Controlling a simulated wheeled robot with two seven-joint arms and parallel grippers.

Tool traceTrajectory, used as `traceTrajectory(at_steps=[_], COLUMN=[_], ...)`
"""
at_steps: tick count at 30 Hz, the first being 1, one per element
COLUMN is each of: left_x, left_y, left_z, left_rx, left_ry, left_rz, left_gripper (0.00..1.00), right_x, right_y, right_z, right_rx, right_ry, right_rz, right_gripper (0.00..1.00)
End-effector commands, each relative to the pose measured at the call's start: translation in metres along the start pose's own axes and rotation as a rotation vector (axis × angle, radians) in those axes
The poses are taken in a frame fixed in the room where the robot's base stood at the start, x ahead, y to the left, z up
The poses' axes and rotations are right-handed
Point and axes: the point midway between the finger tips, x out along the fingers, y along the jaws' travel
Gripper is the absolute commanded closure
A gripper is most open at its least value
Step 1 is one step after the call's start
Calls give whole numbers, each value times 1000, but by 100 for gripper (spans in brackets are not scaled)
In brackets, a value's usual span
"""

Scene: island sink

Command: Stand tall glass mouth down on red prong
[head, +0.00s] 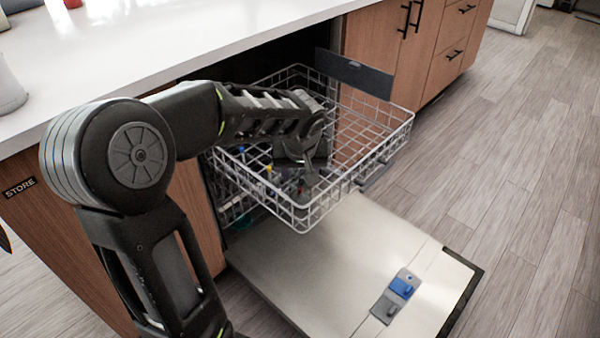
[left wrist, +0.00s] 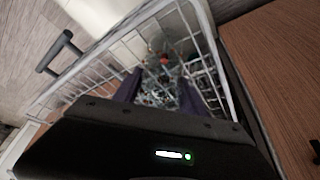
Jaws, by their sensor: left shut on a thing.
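My left gripper (head: 303,165) reaches down into the upper dishwasher rack (head: 402,127). In the left wrist view its two dark fingers (left wrist: 158,88) are set around a clear, see-through thing, which I take for the tall glass (left wrist: 160,82). The glass's outline is faint, and I cannot tell its tilt or whether it touches the prong. The red prong (left wrist: 164,60) shows small, just past the fingertips. In the head view the gripper hides most of the glass. My right gripper is in neither view.
Yellow (head: 269,169) and blue (head: 241,150) prong tips show left of the gripper. The rack's wire walls surround it closely. The open dishwasher door (head: 330,265) lies below, with a detergent dispenser (head: 402,287). A white counter (head: 150,45) runs above left.

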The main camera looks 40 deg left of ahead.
Motion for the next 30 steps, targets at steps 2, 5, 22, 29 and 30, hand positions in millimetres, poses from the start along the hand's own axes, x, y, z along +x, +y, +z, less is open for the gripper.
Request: traceTrajectory(at_steps=[2,5,22,29,30], left_x=[0,-1,0,-13,-18], left_y=[0,0,0,0,0], left_z=[0,0,0,-2,-2], left_rx=[0,0,0,0,0], left_ry=[1,1,-1,3,3], left_rz=[1,1,0,2,2], left_gripper=[100,100,26,26,26], right_x=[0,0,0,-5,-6], right_y=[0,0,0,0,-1], right_z=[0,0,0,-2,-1], right_rx=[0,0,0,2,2], right_ry=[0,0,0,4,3], right_rz=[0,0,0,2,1], right_gripper=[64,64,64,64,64])
